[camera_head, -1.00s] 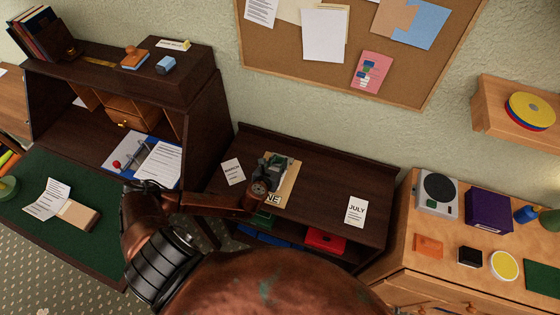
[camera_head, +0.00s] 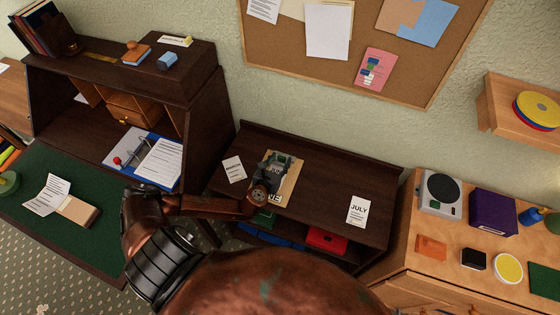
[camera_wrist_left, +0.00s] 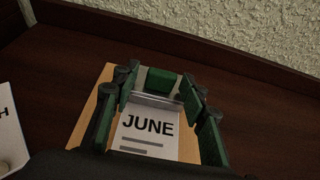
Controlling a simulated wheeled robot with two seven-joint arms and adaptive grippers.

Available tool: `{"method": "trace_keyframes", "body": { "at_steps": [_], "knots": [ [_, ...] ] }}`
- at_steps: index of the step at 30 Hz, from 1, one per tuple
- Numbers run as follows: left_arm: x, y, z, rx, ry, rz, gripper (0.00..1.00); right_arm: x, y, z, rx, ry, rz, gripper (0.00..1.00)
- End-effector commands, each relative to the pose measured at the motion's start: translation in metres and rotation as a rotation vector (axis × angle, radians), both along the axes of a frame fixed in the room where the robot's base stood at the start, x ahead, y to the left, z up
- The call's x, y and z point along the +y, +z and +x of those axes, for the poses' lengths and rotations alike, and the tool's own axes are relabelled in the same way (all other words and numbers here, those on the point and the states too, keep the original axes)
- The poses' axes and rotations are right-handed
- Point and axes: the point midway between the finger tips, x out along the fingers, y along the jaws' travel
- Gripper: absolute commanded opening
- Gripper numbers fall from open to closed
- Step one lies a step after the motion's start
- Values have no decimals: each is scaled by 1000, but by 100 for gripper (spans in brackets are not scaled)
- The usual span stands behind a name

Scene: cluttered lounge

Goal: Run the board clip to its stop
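A tan clipboard (camera_head: 292,184) lies on the dark shelf top and holds a white sheet reading JUNE (camera_wrist_left: 148,130). The board clip, with a green block (camera_wrist_left: 163,80) and a grey metal strip, shows at the sheet's top edge in the left wrist view. My left gripper (camera_head: 276,160) is over the clipboard, and its dark green fingers (camera_wrist_left: 162,92) are apart on either side of the clip. I see no clear contact between fingers and clip. The gripper hides part of the clipboard in the head view. My right gripper is not in view.
A JULY card (camera_head: 358,211) lies to the right on the same shelf top, and another card (camera_head: 233,169) lies to the left. A dark desk hutch (camera_head: 200,115) rises at left. The wall stands behind. The shelf top between clipboard and JULY card is clear.

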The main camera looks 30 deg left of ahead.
Motion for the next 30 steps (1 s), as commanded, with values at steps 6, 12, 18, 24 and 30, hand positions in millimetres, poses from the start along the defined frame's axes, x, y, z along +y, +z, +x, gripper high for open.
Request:
{"method": "trace_keyframes", "body": {
  "at_steps": [6,12,18,24,30],
  "knots": [
    [-1,0,0,0,-1,0,44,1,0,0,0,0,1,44],
    [-3,3,-8,2,-3,-2,44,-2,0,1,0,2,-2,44],
    [-10,15,-41,2,-1,-3,44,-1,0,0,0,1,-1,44],
    [-19,31,-78,3,-1,-2,44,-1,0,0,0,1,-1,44],
    [-25,41,-102,2,-1,-1,44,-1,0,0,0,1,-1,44]
  ]
}}
